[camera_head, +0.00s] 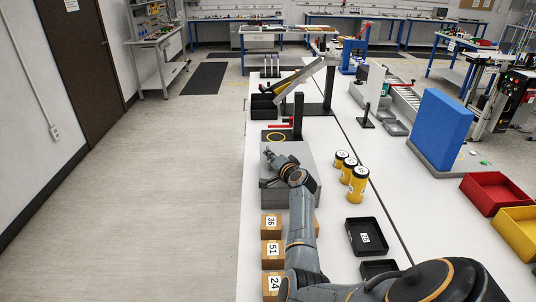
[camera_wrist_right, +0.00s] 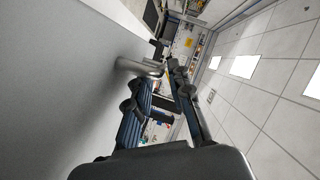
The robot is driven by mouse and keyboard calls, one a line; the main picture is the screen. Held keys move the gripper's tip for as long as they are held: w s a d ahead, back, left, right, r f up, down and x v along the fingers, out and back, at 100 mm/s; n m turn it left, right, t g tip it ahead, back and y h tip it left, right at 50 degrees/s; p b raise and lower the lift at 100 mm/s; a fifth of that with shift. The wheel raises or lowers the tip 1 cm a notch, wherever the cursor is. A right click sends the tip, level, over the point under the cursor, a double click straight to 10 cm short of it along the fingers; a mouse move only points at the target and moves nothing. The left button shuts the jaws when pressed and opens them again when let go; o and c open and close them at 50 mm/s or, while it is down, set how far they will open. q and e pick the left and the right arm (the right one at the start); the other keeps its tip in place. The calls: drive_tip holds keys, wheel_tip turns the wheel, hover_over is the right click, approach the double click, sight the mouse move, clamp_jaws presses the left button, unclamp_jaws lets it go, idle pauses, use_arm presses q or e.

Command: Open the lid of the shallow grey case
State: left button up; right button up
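The shallow grey case (camera_head: 305,153) stands on the white table in the head view, its flat grey lid looking closed. My right gripper (camera_head: 269,154) is low over the case's left part, and my wrist hides some of the top. In the right wrist view a broad grey surface, apparently the case, fills the left side, with a curved metal handle (camera_wrist_right: 138,67) standing out from it. The right gripper's fingers (camera_wrist_right: 163,88) are spread apart, with the handle just beyond or by their tips. I cannot tell whether they touch it. My left gripper is not in view.
Orange boxes numbered 36 (camera_head: 271,233), 51 and 24 stand in front of the case. Yellow canisters (camera_head: 357,184) and a black tray (camera_head: 367,251) are on its right. A black stand with a red lever (camera_head: 281,124) is behind it. The floor on the left is clear.

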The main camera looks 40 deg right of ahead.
drive_tip(key=shift+x, duration=1.7)
drive_tip(key=shift+s, duration=0.1)
clamp_jaws()
